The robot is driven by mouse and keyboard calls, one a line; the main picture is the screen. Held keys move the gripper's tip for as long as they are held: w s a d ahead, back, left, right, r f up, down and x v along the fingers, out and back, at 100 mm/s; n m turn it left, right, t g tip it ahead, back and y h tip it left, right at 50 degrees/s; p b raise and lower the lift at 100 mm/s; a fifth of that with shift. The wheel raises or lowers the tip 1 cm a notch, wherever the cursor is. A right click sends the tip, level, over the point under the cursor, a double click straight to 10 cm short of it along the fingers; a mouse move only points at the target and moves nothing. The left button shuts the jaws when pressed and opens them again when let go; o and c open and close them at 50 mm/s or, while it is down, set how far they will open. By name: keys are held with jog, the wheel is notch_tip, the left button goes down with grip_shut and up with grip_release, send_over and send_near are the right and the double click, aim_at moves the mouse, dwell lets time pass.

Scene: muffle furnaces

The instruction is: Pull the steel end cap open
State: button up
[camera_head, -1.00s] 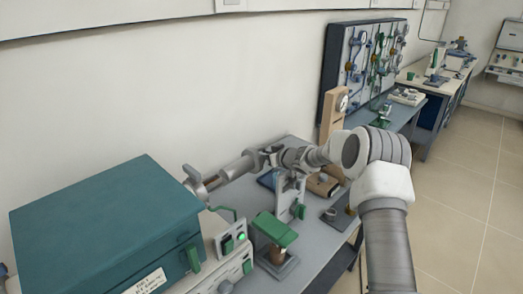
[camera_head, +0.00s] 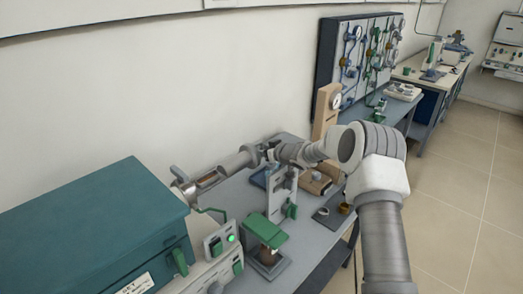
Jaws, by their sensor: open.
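The steel end cap (camera_head: 234,163) is a grey cylinder in line with a steel tube (camera_head: 188,188) beside the teal furnace (camera_head: 95,235). Between cap and tube end, a brownish interior (camera_head: 208,181) shows. My gripper (camera_head: 262,153) is open at the cap's right end, above a white upright stand. The jaws are small and partly hidden, so I cannot tell whether they touch the cap.
A green-topped press (camera_head: 265,240) and a control box with a lit green lamp (camera_head: 231,238) stand in front. A wooden gauge stand (camera_head: 325,110) and a dark valve panel (camera_head: 362,60) stand behind. Open floor (camera_head: 460,200) lies right.

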jog(key=shift+d, duration=0.1)
jog(key=v, duration=1.7)
jog(key=shift+s, duration=0.2)
jog(key=shift+r, duration=0.15)
jog(key=s+d+r+m+h, duration=0.2)
jog(key=s+d+r+h, duration=0.25)
jog(key=s+r, duration=0.25)
jog(key=s+d+r+m+h, duration=0.2)
jog(key=s+d+r+h, duration=0.1)
jog(key=s+r+h, duration=0.3)
jog(key=s+a+m+g+y, duration=0.1)
jog(key=s+a+g, duration=0.1)
jog(key=s, duration=1.2)
jog(key=s+a+f+m+g+y, duration=0.1)
jog(key=s+a+g+y, duration=0.1)
jog(key=s, duration=1.1)
jog(key=shift+s+a+m+g, duration=0.25)
jog(key=shift+s+m+g, duration=0.15)
jog(key=shift+g, duration=0.4)
